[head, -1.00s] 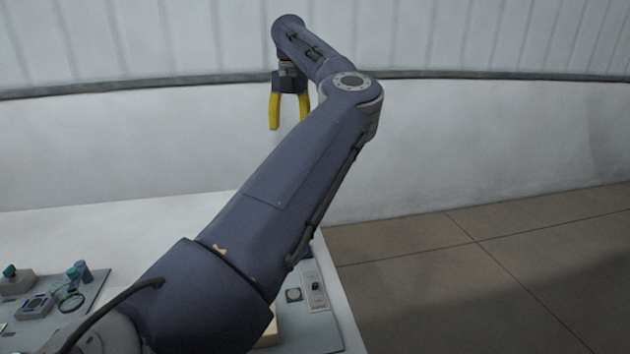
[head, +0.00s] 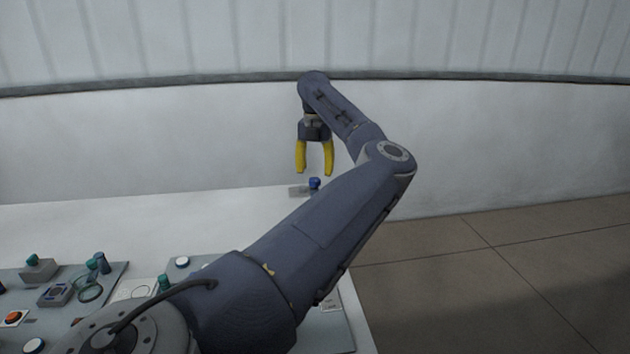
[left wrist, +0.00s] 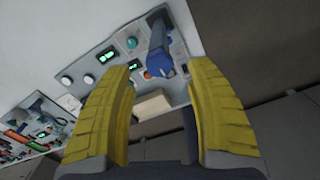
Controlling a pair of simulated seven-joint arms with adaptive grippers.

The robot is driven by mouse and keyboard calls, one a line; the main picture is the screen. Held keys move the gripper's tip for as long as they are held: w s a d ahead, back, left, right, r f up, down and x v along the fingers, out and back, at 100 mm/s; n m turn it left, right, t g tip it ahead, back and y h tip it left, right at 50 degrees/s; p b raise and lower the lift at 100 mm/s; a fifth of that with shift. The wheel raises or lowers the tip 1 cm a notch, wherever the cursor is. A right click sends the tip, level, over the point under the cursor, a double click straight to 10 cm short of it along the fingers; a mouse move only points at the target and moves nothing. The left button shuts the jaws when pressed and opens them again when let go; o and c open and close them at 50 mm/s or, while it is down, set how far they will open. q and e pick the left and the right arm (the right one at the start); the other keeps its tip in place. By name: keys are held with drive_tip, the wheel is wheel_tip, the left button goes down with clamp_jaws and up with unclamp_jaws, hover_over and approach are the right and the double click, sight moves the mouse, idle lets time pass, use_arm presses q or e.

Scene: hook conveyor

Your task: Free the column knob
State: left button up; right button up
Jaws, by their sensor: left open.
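A blue knob (head: 314,184) stands at the far right end of the white table, beside a small grey plate (head: 297,191). I take it for the column knob. My left gripper (head: 315,172) is open and points down just above the knob in the head view. In the left wrist view a blue upright piece (left wrist: 158,62), apparently the same knob on its dark column, shows between the spread yellow fingers. The fingers do not visibly touch it. I cannot tell the exact gap in height. My right gripper is not in view.
A grey control panel (head: 120,275) with buttons and green knobs lies at the front left, partly hidden by my left arm. A cream block (left wrist: 151,105) shows near the panel edge in the wrist view. The white table (head: 150,220) is bare behind the panel.

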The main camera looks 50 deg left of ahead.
sight(315, 179)
use_arm(q)
drive_tip(key=shift+f, duration=2.05)
drive_tip(key=shift+c, duration=0.2)
clamp_jaws()
